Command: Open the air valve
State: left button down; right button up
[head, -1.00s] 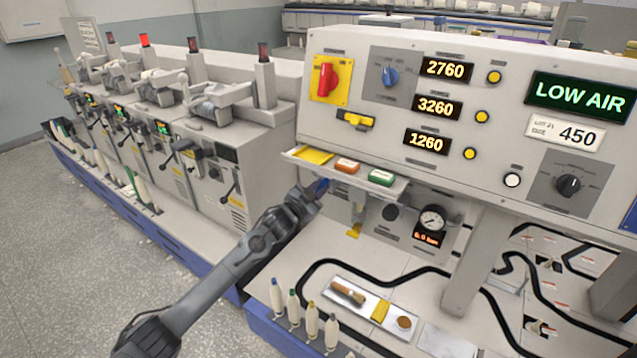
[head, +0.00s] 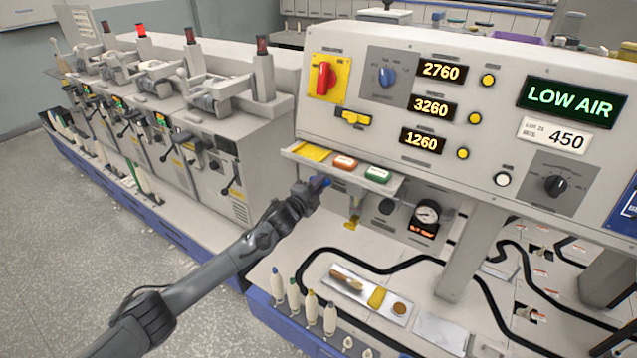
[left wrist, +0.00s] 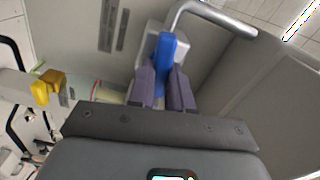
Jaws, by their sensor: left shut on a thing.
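The air valve shows as a blue handle (left wrist: 166,55) beside a silver pipe in the left wrist view. Only a small blue bit of it (head: 327,182) shows in the head view, under the button shelf. My left gripper (left wrist: 163,88) has its two fingers on either side of the blue handle, shut on it. In the head view my left gripper (head: 318,187) reaches in beneath the shelf's left end. The LOW AIR display (head: 570,102) is lit. A round pressure gauge (head: 427,214) sits under the panel; its reading is too small to tell. My right gripper is not in view.
The button shelf (head: 385,188) juts out above my left gripper. A yellow part (head: 351,223) hangs to its right. A tray with a brush (head: 366,309) and several bobbins (head: 311,303) stand on the lower deck. A row of spindle units (head: 190,135) stands left.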

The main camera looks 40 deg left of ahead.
pick_arm(q)
jog(key=shift+m, duration=0.9)
jog(key=c, duration=1)
grip_release()
jog(key=shift+c, duration=0.2)
jog(key=s+d+p, duration=0.1)
jog(key=s+p, duration=0.2)
jog(key=s, duration=0.7)
jog(key=shift+s, duration=0.4)
